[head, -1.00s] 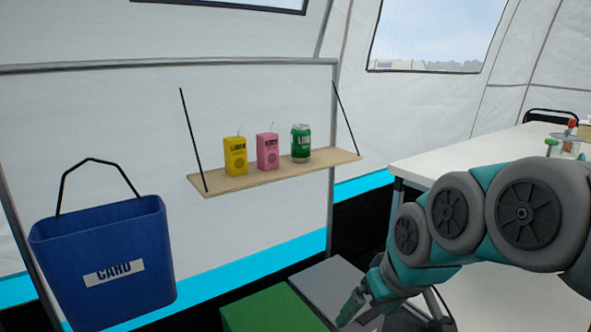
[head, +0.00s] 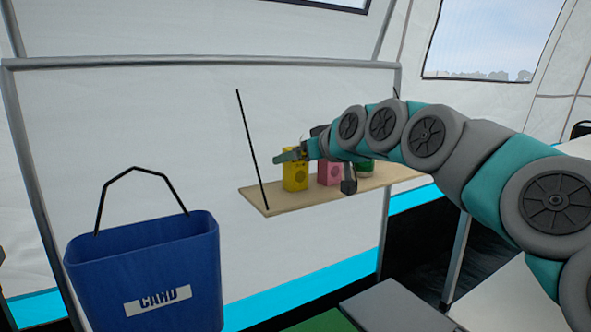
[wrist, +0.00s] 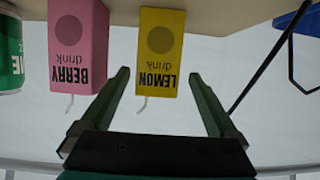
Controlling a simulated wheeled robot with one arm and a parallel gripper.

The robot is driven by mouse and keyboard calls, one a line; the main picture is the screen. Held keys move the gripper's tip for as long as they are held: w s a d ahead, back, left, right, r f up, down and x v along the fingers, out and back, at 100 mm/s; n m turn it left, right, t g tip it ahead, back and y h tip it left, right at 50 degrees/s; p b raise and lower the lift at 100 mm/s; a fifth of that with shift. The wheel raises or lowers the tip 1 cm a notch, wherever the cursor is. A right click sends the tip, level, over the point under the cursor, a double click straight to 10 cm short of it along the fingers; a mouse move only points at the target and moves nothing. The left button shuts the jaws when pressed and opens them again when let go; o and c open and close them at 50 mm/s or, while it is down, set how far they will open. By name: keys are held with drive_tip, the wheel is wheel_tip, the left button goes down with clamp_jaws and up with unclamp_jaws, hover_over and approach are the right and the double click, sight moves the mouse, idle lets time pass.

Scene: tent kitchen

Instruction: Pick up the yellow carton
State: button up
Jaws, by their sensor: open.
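The yellow carton (head: 295,179), labelled "LEMON drink", stands on the wooden shelf (head: 262,200), at the left of a row. In the wrist view the yellow carton (wrist: 160,50) shows upside down, with its straw toward my gripper. My gripper (wrist: 159,76) is open, and in that view its fingertips lie to either side of the carton's straw end. In the head view my gripper (head: 290,155) is at the height of the carton's top, hiding it. I cannot tell whether a finger touches the carton.
A pink berry carton (wrist: 77,45) stands close beside the yellow one, near one finger. A green can (wrist: 10,50) is beyond it. A black strut (head: 252,150) holds the shelf's left end. A blue bin (head: 150,270) marked "CARD" hangs lower left.

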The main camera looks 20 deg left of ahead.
drive_tip(key=x, duration=0.5)
drive_tip(key=shift+w+d+f, duration=0.1)
drive_tip(key=shift+d+f, duration=0.05)
drive_tip(key=shift+f, duration=0.05)
drive_tip(key=c, duration=1.4)
drive_tip(key=shift+r, duration=0.1)
